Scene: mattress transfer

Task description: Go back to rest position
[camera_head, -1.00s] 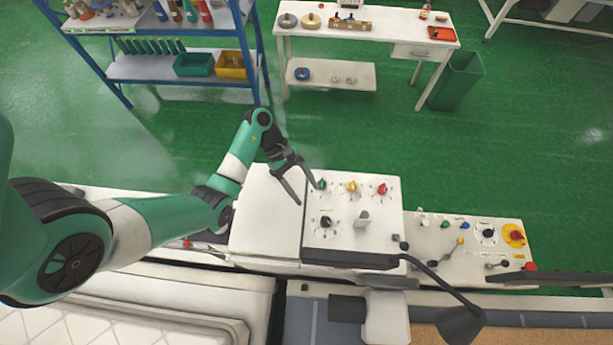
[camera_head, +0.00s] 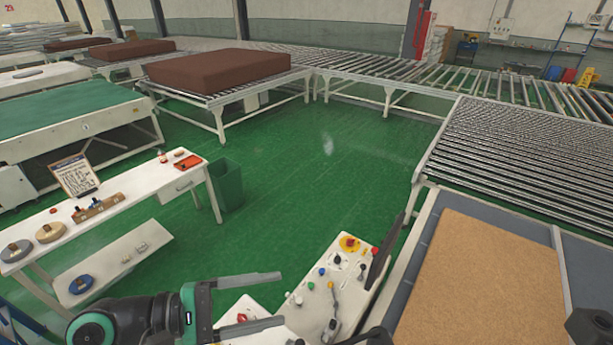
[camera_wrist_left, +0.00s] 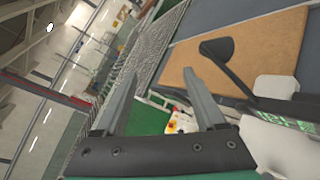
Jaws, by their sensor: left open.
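My left gripper (camera_head: 280,298) is in the lower left middle of the head view, pointing right. Its two grey fingers are spread apart with nothing between them. It is held near a white control panel (camera_head: 345,272) with coloured buttons and a yellow-and-red knob. In the left wrist view the same open fingers (camera_wrist_left: 160,75) show, with the panel (camera_wrist_left: 180,120) seen small between them. My right gripper is not in view.
A white workbench (camera_head: 130,200) with small parts stands at left, a green bin (camera_head: 228,185) beside it. A tan board (camera_head: 475,290) lies at right, below a roller conveyor (camera_head: 520,150). A brown mattress (camera_head: 220,72) rests far back. Green floor (camera_head: 310,170) is clear in the middle.

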